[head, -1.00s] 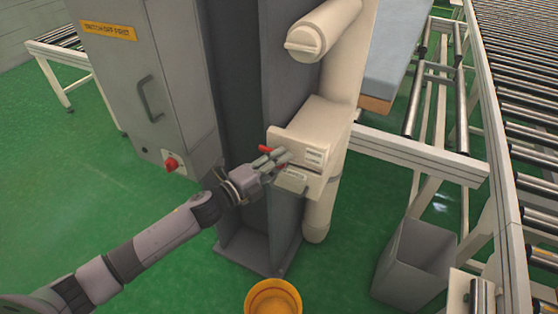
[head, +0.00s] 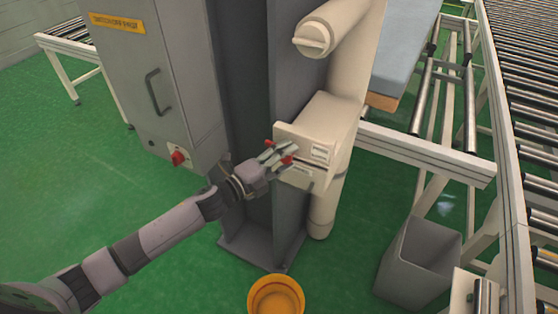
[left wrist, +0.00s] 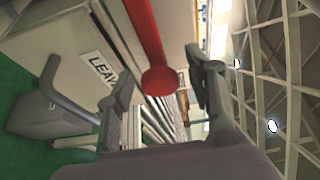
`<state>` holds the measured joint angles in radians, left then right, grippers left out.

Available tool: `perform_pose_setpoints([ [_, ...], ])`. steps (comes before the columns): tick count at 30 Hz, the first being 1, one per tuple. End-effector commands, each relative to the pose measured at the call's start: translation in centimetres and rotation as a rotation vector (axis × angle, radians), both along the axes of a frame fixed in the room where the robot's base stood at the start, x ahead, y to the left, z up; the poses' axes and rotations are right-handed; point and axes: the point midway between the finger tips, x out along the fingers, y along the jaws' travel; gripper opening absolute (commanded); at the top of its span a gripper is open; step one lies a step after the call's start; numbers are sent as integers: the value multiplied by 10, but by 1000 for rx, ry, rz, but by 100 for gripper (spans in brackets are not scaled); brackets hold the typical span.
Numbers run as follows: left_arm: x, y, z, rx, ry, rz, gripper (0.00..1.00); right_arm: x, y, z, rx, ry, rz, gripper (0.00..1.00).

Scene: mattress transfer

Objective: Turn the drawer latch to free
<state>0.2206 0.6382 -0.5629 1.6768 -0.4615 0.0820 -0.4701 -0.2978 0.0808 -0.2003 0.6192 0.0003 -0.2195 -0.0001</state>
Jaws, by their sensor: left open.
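The red latch (head: 287,160) is on the front of the cream drawer unit (head: 317,130), partly hidden by my left gripper (head: 278,153). In the left wrist view the latch is a red bar (left wrist: 147,35) with a round end, slanting down from the top. My left gripper (left wrist: 160,95) is open, with one finger on each side of the bar; I cannot tell whether either finger touches it. The drawer front (head: 300,174) sits below the latch and looks closed. My right gripper is not in view.
A grey cabinet (head: 185,90) with a red knob (head: 178,158) stands left of the column. A yellow bucket (head: 276,296) and a grey bin (head: 420,262) stand on the green floor. A roller conveyor (head: 530,100) runs along the right. Floor at left is open.

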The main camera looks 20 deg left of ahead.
Motion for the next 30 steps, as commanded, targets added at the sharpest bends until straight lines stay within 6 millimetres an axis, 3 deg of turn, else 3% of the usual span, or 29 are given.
perform_pose_setpoints([
  [5,-13,9,-2,1,3,1,49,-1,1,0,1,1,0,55],
  [18,-77,50,-1,1,4,0,49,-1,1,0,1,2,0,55],
  [30,-99,66,1,2,-1,-1,49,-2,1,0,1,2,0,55],
])
